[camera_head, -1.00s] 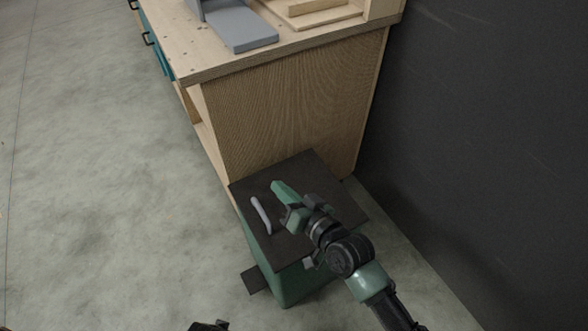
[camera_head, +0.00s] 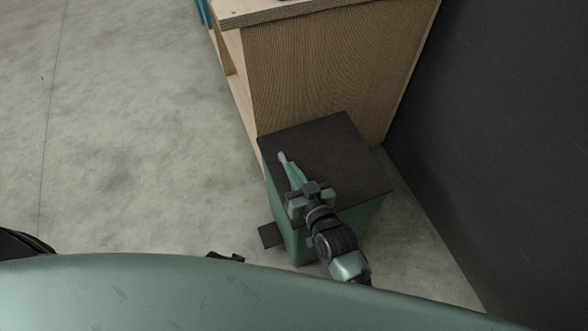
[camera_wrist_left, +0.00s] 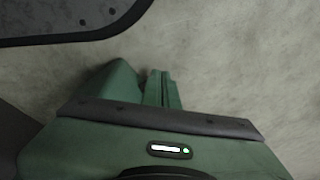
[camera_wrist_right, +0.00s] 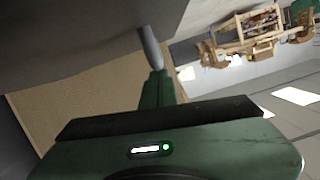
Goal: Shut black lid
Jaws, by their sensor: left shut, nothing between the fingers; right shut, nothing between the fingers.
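The black lid (camera_head: 335,145) lies over the top of the green bin (camera_head: 293,236); I cannot tell whether a gap remains under it. A thin grey handle (camera_head: 283,157) on the lid is partly hidden by my right gripper. My right gripper (camera_head: 291,167) is shut and empty, over the lid's left part by the handle. In the right wrist view the handle (camera_wrist_right: 149,48) is just beyond the fingertips; contact is unclear. The lid (camera_wrist_right: 75,35) fills the upper left there. My left gripper (camera_wrist_left: 160,75) is shut and empty above the floor.
A wooden workbench (camera_head: 320,85) stands right behind the bin. A dark wall (camera_head: 490,150) rises on the right. A dark pedal (camera_head: 270,235) sticks out at the bin's lower left. The concrete floor (camera_head: 140,130) on the left is clear.

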